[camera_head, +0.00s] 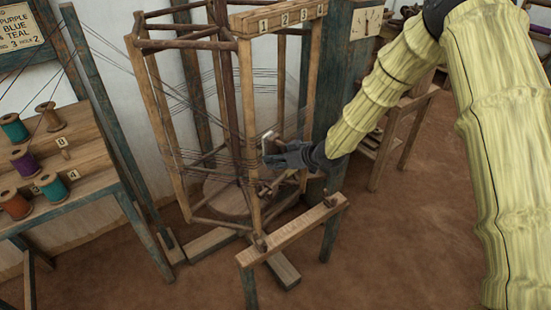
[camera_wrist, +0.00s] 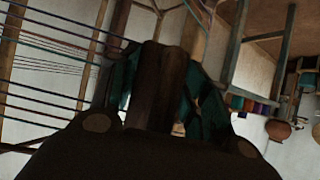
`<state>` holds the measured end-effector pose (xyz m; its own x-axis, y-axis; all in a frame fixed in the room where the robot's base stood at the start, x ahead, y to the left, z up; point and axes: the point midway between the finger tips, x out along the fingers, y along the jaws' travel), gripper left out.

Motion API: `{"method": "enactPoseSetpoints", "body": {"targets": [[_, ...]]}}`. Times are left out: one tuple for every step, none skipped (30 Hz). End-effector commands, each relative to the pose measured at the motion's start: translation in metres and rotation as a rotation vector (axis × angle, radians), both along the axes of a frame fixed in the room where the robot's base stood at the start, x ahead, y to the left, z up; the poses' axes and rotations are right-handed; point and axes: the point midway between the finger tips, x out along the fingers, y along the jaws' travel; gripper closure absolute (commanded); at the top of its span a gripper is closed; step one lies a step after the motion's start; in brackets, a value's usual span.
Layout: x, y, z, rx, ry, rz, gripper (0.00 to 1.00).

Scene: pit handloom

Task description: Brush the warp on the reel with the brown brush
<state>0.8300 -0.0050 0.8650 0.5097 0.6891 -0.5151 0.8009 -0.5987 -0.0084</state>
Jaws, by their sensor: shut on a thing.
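The wooden reel (camera_head: 150,110) stands upright in the middle of the head view, with dark warp threads (camera_head: 205,107) strung across it. My gripper (camera_head: 270,160) is at the reel's right side, close to the front post and the threads. In the wrist view it is shut on the brown brush (camera_wrist: 158,85), a dark brown block seen end-on. A small pale piece shows above the fingertips in the head view; I cannot tell whether it belongs to the brush. The warp threads also run across the left of the wrist view (camera_wrist: 45,80). Contact between brush and warp cannot be made out.
A numbered wooden bar (camera_head: 282,18) tops the reel's front. A low wooden rail (camera_head: 292,230) crosses below it. A slanted rack with several thread spools (camera_head: 54,188) stands at left. A wooden stool (camera_head: 408,105) stands behind my arm.

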Motion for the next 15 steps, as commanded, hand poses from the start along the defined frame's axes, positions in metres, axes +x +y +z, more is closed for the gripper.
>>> {"method": "enactPoseSetpoints", "body": {"targets": [[0.004,-0.003,0.002,0.0,0.0,-0.001,0.8],[0.006,-0.005,0.002,0.0,0.0,0.0,0.8],[0.008,-0.007,0.002,0.0,0.0,-0.001,0.8],[0.01,-0.009,0.002,0.0,0.0,-0.001,0.8],[0.012,-0.011,0.002,0.0,0.0,-0.001,0.8],[0.014,-0.013,0.002,-0.001,-0.001,0.0,0.8],[0.016,-0.015,0.002,0.0,0.0,-0.001,0.8],[0.019,-0.016,0.002,0.0,-0.001,-0.002,0.8],[0.021,-0.019,0.002,0.0,-0.001,-0.002,0.8],[0.023,-0.02,0.002,0.0,0.0,-0.001,0.8],[0.024,-0.022,0.002,0.0,0.0,-0.001,0.8],[0.027,-0.024,0.002,0.0,0.0,-0.001,0.8],[0.029,-0.026,0.002,0.0,-0.001,-0.002,0.8],[0.031,-0.027,0.002,0.0,-0.001,-0.001,0.8],[0.033,-0.029,0.002,-0.001,-0.001,0.0,0.8]]}}
